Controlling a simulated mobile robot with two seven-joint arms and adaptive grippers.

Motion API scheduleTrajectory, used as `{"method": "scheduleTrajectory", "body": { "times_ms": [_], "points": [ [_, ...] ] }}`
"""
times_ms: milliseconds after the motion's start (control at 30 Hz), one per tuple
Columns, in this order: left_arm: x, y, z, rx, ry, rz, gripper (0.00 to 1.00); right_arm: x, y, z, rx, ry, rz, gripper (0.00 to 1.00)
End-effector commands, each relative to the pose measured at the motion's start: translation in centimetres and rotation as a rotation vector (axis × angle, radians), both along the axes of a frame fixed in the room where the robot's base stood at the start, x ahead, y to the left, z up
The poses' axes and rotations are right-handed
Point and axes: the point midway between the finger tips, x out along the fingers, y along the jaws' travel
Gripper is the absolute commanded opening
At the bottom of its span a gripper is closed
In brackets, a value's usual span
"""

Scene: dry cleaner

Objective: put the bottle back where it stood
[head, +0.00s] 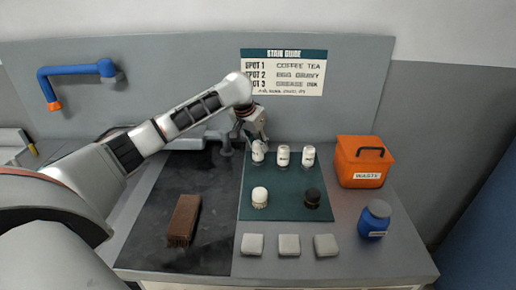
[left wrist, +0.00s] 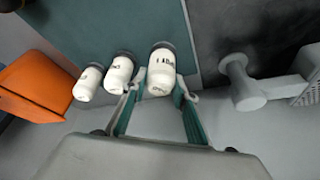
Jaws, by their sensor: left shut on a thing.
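A white bottle with a dark end (head: 258,152) is at the back left of the dark green mat (head: 285,184). My left gripper (head: 254,140) reaches it from behind and is shut on it. In the left wrist view the bottle (left wrist: 161,70) sits between the two fingers of the left gripper (left wrist: 159,93), its printed label partly readable. I cannot tell whether its base touches the mat. Two similar white bottles, the middle one (head: 283,157) and the right one (head: 308,156), stand in a row to its right. My right gripper is not in view.
An orange waste bin (head: 361,162) and a blue jar (head: 375,219) are at right. Pale pads (head: 289,245) lie in front. A brown brush (head: 184,220) lies on the dark left surface.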

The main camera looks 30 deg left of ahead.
Motion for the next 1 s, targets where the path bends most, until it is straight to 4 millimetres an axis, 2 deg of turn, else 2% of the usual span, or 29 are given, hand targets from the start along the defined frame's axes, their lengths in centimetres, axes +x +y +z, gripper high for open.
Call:
{"method": "scheduleTrajectory", "body": {
  "times_ms": [100, 500, 533, 567, 1000],
  "points": [
    [0.0, 0.0, -1.5, 0.0, 0.001, 0.0, 0.04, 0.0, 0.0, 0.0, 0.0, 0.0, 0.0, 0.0],
    [0.0, 0.0, -2.0, 0.0, 0.0, 0.0, 0.04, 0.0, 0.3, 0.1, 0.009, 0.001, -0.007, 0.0],
    [0.0, 0.0, -2.0, 0.0, 0.0, 0.0, 0.36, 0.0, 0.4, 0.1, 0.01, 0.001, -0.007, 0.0],
    [0.0, 0.0, -2.0, 0.0, 0.0, 0.0, 0.44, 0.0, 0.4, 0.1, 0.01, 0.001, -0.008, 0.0],
    [0.0, 0.0, -1.4, 0.001, -0.002, -0.001, 0.45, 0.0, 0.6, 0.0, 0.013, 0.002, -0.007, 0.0]
  ]
}}
